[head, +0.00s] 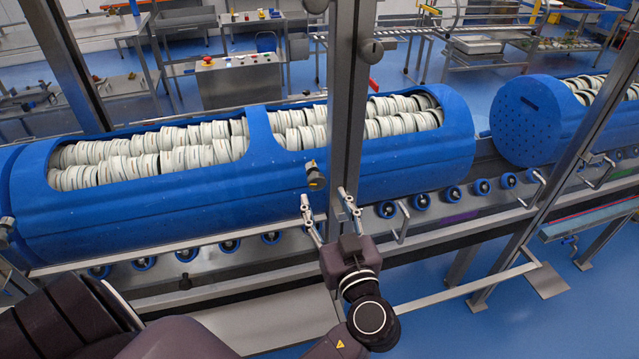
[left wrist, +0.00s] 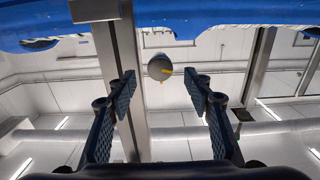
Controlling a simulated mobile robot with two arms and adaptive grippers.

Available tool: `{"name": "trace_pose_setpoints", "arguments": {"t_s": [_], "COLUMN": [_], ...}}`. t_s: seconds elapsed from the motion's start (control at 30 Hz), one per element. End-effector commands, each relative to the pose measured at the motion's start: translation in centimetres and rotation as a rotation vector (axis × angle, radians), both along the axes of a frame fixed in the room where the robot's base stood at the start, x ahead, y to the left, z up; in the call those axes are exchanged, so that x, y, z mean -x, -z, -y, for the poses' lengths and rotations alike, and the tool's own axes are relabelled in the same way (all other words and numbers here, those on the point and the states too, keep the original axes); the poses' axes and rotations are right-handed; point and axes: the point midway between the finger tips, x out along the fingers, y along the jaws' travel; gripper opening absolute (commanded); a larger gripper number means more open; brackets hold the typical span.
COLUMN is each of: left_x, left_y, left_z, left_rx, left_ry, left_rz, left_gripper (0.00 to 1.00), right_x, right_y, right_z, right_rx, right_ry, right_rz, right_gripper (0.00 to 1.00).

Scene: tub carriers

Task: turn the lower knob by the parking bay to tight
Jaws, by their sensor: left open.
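The lower knob (head: 316,176) is a small dark round knob with a yellow mark, on the upright steel post in front of the long blue tub carrier. In the left wrist view the knob (left wrist: 158,68) shows face on as a grey disc, its yellow mark at the right side. My left gripper (head: 328,208) is open and empty, its fingers pointing up at the post just below the knob. In the wrist view the knob lies between and beyond the fingertips of the left gripper (left wrist: 162,84), apparently untouched. My right gripper is not in view.
A grey upper knob (head: 371,50) sits higher on the same post (head: 345,110). The blue carrier (head: 400,170), filled with rows of white discs, lies behind on a roller conveyor (head: 270,238). A second blue carrier (head: 525,120) is at right. Blue floor is free at lower right.

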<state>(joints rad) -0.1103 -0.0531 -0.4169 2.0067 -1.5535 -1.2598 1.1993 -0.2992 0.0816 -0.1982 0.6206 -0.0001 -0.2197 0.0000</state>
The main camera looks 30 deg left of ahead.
Motion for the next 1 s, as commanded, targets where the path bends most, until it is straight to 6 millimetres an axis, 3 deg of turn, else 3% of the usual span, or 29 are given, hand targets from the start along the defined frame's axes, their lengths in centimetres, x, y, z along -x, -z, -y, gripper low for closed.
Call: {"name": "trace_pose_setpoints", "arguments": {"t_s": [0.03, 0.3, 0.63, 1.0], "left_x": [-0.6, -2.7, -2.9, -2.9], "left_y": [-0.6, -0.2, 0.1, 0.1], "left_z": [-0.7, -3.2, -3.5, -3.4], "left_rx": [-0.004, -0.001, 0.002, 0.002], "left_ry": [-0.001, 0.000, 0.000, 0.000], "left_rz": [-0.002, -0.002, -0.003, -0.004], "left_gripper": [0.47, 0.47, 0.47, 0.06], "right_x": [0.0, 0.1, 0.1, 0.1], "right_y": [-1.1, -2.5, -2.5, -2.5], "right_z": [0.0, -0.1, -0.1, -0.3], "right_rx": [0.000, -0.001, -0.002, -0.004], "right_ry": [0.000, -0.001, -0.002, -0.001], "right_rz": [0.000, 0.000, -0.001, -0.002], "right_gripper": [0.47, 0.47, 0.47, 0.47]}}
